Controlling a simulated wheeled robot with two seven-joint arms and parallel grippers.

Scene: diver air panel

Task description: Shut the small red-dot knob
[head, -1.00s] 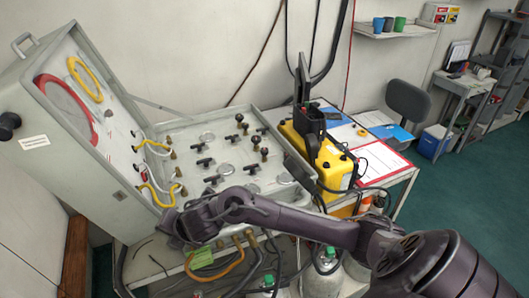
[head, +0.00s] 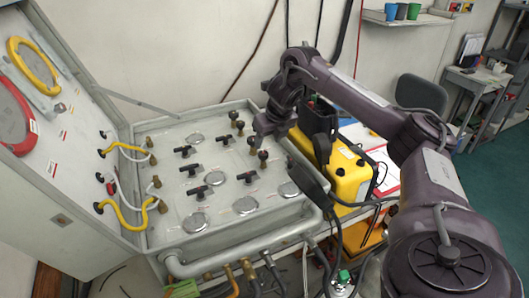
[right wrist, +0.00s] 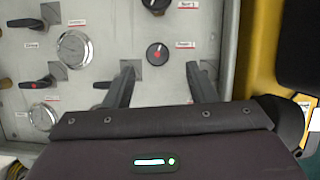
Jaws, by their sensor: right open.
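In the right wrist view a small round black knob with a red dot (right wrist: 156,53) is on the grey panel (right wrist: 110,20). It lies between the two spread fingers of my right gripper (right wrist: 161,73), a little beyond their tips in the picture, with a gap on each side. My right gripper (head: 264,132) is open and empty, over the right part of the panel in the head view. Small dark knobs (head: 262,156) stand near it there; their dots are too small to see. My left gripper is not in view.
Another black knob (right wrist: 155,4) is at the top edge of the wrist view. A lever with a red dot (right wrist: 37,82) and round gauges (right wrist: 74,48) are to the left. A yellow case (head: 348,177) stands right of the panel. The raised lid (head: 50,130) is at left.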

